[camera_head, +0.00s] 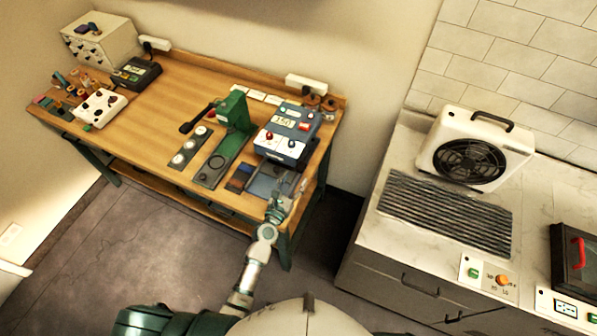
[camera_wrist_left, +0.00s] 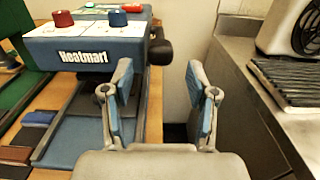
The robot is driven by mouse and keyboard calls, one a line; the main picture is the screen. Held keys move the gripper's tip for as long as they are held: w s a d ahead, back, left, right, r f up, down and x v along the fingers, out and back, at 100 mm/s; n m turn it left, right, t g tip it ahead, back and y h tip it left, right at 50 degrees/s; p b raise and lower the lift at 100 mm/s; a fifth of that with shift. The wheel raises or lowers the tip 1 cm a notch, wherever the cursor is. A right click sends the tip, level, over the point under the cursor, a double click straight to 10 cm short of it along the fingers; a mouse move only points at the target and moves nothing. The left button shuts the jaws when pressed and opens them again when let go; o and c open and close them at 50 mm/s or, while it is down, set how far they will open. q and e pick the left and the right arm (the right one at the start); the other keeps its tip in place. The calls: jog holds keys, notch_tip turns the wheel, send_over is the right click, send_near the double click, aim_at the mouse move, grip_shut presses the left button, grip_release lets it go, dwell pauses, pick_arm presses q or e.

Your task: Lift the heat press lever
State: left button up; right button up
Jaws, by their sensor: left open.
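The heat press (camera_head: 287,133) is a blue and white machine with a display and knobs, at the right end of the wooden table. In the left wrist view, its front (camera_wrist_left: 85,52) reads "Heatmart". A black grip (camera_wrist_left: 160,48), apparently its lever, sticks out at the machine's right side; I cannot make it out clearly in the head view. My left gripper (camera_head: 287,184) is at the table's front right edge, before the press. In the wrist view its two fingers (camera_wrist_left: 158,75) are apart and empty, with the black grip beyond them, between the fingertips. My right gripper is not in view.
A green press (camera_head: 233,112) with a black handle stands left of the heat press. Small coloured pieces (camera_head: 240,177) lie near the heat press's base. A grey counter with a fan unit (camera_head: 474,150) is to the right, across a gap. The table's middle (camera_head: 165,110) is mostly clear.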

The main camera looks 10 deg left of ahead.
pick_arm(q)
jog(key=v, duration=0.7)
jog(key=shift+s+a, duration=0.15)
jog(key=shift+c, duration=1)
jog(key=shift+f+b, duration=0.3)
jog(key=shift+b, duration=0.15)
jog(key=c, duration=0.4)
jog(key=shift+t, duration=0.5)
jog(key=f+b, duration=0.4)
jog(key=b, duration=0.1)
jog(key=f+b, duration=0.3)
jog(key=b, duration=0.2)
jog(key=shift+w+a+f+b, duration=0.2)
jog(key=shift+w+f+b, duration=0.05)
jog(key=shift+f+b, duration=0.15)
grip_shut()
jog(key=shift+w+r, duration=0.2)
jog(key=p+x, duration=0.1)
jog(key=x, duration=0.8)
jog(key=shift+w+d+r+p, duration=0.15)
jog(key=shift+p, duration=0.15)
jog(key=shift+w+d+r+p, duration=0.1)
jog(key=shift+w+r+p, duration=0.05)
jog(key=shift+r+p, duration=0.75)
jog(key=shift+w+r+p, duration=0.15)
jog(key=shift+r+p, duration=0.5)
jog(key=shift+r, duration=0.35)
